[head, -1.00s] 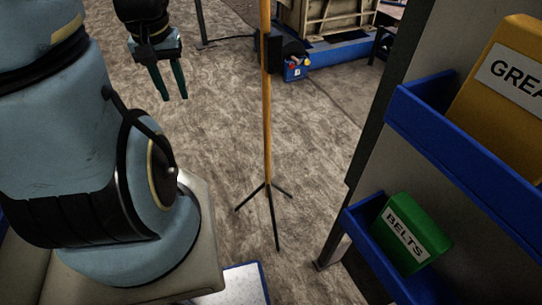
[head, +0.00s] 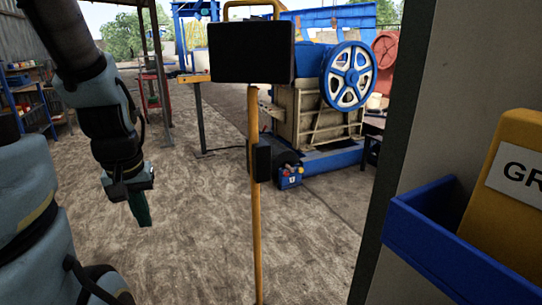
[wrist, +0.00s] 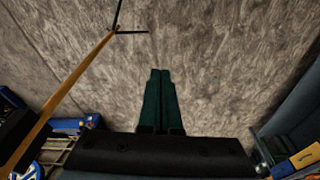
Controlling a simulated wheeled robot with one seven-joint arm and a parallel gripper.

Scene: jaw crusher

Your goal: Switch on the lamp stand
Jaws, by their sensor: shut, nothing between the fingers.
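The lamp stand has a thin yellow pole (head: 256,215) that rises in front of me in the head view. A dark rectangular lamp panel (head: 251,52) sits near its top, and a small black box (head: 261,161) is fixed to the pole below it. I cannot tell whether the lamp is lit. My gripper (head: 141,212) hangs pointing down to the left of the pole, apart from it. In the wrist view its fingers (wrist: 158,100) are together with nothing between them. The pole (wrist: 75,75) and its dark tripod feet (wrist: 118,28) show at the left there.
The floor (head: 190,255) left of the pole is clear.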

